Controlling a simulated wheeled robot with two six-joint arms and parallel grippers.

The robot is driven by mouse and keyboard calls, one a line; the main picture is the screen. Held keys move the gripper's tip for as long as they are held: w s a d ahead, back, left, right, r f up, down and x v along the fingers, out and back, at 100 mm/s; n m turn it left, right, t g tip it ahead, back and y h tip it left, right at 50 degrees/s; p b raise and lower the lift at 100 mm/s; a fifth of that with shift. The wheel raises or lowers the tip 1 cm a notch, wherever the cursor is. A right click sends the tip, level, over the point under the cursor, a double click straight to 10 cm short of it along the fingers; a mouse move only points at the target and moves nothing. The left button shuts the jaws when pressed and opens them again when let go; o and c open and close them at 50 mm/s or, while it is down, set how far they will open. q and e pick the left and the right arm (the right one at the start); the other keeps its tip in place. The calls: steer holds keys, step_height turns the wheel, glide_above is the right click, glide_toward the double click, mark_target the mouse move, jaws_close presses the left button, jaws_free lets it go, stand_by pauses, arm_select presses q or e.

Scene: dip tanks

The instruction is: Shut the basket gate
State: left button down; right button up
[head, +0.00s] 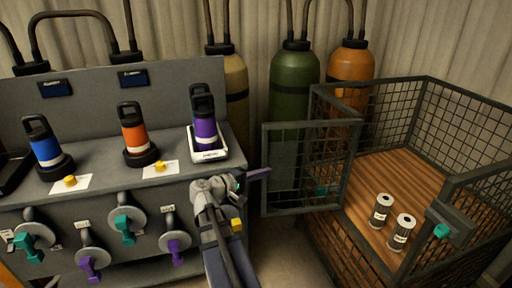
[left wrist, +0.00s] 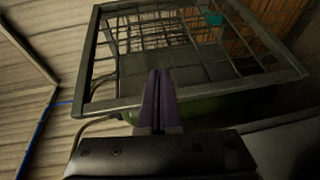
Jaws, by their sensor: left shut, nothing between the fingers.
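The basket gate (head: 309,124) is a dark grey mesh frame standing open, swung out to the left of the wire basket (head: 427,80). A teal piece (head: 321,190) shows near the gate's hinge side, and a teal latch part (head: 441,231) sits on the basket's front right post. My left gripper (head: 266,172) is shut and empty, its purple fingers at the gate's free left edge. I cannot tell whether they touch it. In the left wrist view the fingers (left wrist: 160,75) overlap the gate frame (left wrist: 98,55). My right gripper is not in view.
Two cans (head: 382,210) stand on the basket's wooden floor (head: 400,175). Left is a grey bench (head: 110,188) with several coloured bottles and teal and purple valve handles. Green (head: 294,80) and orange (head: 351,66) gas cylinders stand behind the gate.

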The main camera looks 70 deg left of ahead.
arm_select(q)
steer(key=s+a+r+n+y, duration=0.2)
steer(key=s+a+r+y, duration=0.15)
steer(key=s, duration=0.55)
steer(key=x, duration=1)
steer(key=shift+w+r+p, duration=0.15)
steer(key=shift+w+p, duration=0.05)
steer(key=shift+p, duration=0.1)
